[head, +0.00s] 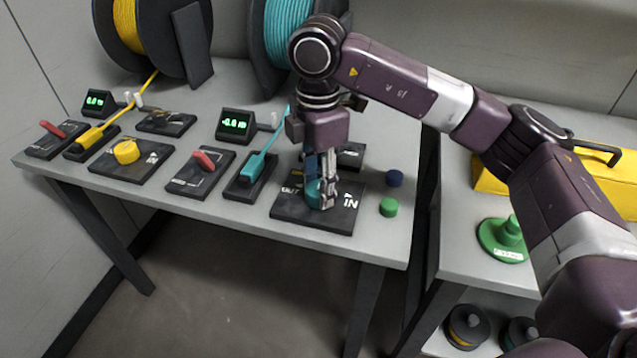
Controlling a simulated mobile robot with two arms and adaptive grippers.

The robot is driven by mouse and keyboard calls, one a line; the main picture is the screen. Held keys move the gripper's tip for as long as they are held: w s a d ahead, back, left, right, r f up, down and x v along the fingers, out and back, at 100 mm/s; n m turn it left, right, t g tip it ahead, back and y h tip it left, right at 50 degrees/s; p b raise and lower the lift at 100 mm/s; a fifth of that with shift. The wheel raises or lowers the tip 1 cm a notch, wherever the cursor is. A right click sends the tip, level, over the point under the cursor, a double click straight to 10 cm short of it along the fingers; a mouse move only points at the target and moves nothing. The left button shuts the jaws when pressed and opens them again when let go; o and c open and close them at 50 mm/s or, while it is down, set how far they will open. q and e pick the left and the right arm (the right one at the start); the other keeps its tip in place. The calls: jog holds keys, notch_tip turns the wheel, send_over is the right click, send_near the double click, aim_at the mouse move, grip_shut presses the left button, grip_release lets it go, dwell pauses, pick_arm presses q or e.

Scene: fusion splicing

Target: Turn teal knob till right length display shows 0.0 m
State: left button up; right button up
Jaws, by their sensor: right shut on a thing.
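The teal knob (312,190) sits on a dark plate (290,207) marked OUT and IN, at the right end of the table. My right gripper (327,203) points down and is shut on the knob, hiding much of it. The right length display (235,123) stands behind the teal cable connector and glows green. It seems to read -0.0 m, but the digits are small. The teal spool (283,35) stands at the back, partly hidden by my right arm. My left gripper is not in view.
A yellow knob (126,151), red levers (206,159) and the left display (98,102) are to the left. A blue cap (395,178) and a green cap (389,207) lie right of the plate. A yellow case (489,172) is on the right table.

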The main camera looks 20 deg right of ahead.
aim_at(318, 188)
jog(key=o, duration=1.1)
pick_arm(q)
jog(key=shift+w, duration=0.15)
pick_arm(e)
jog(key=shift+o, duration=0.3)
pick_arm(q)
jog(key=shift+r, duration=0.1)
pick_arm(e)
jog(key=shift+r, duration=0.1)
notch_tip(318, 188, up, 12)
